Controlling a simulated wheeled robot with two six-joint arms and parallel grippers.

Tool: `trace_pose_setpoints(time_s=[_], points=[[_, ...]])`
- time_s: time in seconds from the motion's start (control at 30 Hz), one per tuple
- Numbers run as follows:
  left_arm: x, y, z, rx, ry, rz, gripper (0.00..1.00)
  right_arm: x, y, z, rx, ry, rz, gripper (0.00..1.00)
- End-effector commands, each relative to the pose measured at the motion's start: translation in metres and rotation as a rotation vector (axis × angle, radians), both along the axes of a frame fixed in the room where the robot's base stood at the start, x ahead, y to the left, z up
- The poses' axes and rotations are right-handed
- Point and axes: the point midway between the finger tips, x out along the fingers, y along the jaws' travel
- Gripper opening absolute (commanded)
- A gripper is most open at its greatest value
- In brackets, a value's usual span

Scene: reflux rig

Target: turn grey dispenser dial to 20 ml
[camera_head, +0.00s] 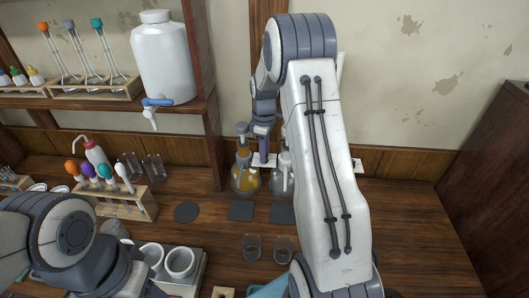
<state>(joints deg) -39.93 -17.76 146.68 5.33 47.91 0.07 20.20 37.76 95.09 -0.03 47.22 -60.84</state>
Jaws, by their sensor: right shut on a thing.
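My right gripper (264,112) is at the back of the bench, above and between two dispenser bottles. It is shut on a small part there, which I take to be the dispenser dial; the contact is too small and covered to make out. A purple upright piece (264,148) shows just below its fingers. The left bottle (245,182) holds amber liquid and has a grey top (242,129). The right bottle (283,178) is pale and partly hidden behind my right arm. No dial marking is readable. My left arm is at the lower left; its fingers are not in view.
A rack (125,204) of droppers with coloured bulbs stands at left. Two glass beakers (153,167) are behind it. Dark mats (241,211) and small glass cups (252,246) lie in front of the bottles. A white jug (160,60) stands on the shelf. The right bench is clear.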

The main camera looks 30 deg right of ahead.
Motion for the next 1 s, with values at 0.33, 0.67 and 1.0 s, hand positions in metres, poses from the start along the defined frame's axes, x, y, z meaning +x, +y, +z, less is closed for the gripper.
trace_pose_setpoints(time_s=[0.33,0.67,1.0], points=[[0.0,0.0,0.0,0.0,0.0,0.0,0.5,0.002,0.0,0.002,-0.001,-0.007,-0.001,0.57],[0.0,0.0,-0.001,0.0,0.0,0.0,0.5,0.001,0.0,0.003,0.0,-0.004,-0.001,0.57],[0.0,0.0,-0.015,0.0,0.0,-0.001,0.5,0.002,0.0,0.06,-0.003,-0.01,-0.001,0.57]])
